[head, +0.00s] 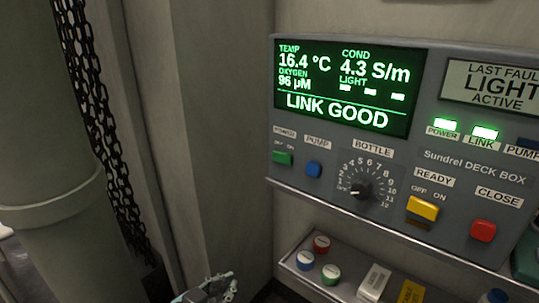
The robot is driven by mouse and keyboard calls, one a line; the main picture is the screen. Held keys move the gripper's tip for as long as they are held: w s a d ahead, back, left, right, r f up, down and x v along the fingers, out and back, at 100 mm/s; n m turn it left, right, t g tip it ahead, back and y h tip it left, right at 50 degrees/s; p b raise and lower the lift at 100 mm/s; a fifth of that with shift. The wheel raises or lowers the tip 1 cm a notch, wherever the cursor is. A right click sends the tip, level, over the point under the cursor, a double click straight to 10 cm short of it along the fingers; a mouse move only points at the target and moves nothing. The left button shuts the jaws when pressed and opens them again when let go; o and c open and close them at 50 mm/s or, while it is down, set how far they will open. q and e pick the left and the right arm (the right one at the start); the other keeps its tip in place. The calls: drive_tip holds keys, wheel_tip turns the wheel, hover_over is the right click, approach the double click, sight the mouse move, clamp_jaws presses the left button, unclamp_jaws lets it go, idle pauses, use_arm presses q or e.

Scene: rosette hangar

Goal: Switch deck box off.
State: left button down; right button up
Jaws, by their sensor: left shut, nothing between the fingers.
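The grey Sundrel deck box (400,150) hangs on the wall at the right. Its screen (345,88) is lit green and reads LINK GOOD. The POWER lamp (445,125) and LINK lamp (485,132) glow green. A green switch (282,158) sits at the lower left, under a label too small to read surely. Beside it are a blue PUMP button (314,169), a BOTTLE dial (360,188), a yellow READY switch (422,208) and a red CLOSE button (483,230). My left gripper (222,284) is shut and empty at the bottom edge, below and left of the box, touching none of its controls.
A shelf (290,262) under the box holds red, blue and green round caps, a white block (374,281) and a yellow one (411,293). A thick grey pipe (60,200) and black chains (100,120) stand at the left. Bare wall lies between.

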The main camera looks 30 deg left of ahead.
use_arm(q)
drive_tip(key=w+r+t+p, duration=0.3)
drive_tip(key=r+t, duration=0.1)
drive_tip(key=r, duration=1.4)
drive_tip(key=n+p, duration=0.1)
approach(274, 156)
drive_tip(key=w, duration=0.7)
drive_tip(key=shift+w+a+f, duration=0.1)
drive_tip(key=shift+w+a, duration=0.1)
drive_tip(key=shift+a, duration=0.05)
use_arm(e)
wheel_tip(274, 156, up, 5)
drive_tip(key=shift+w+f, duration=0.15)
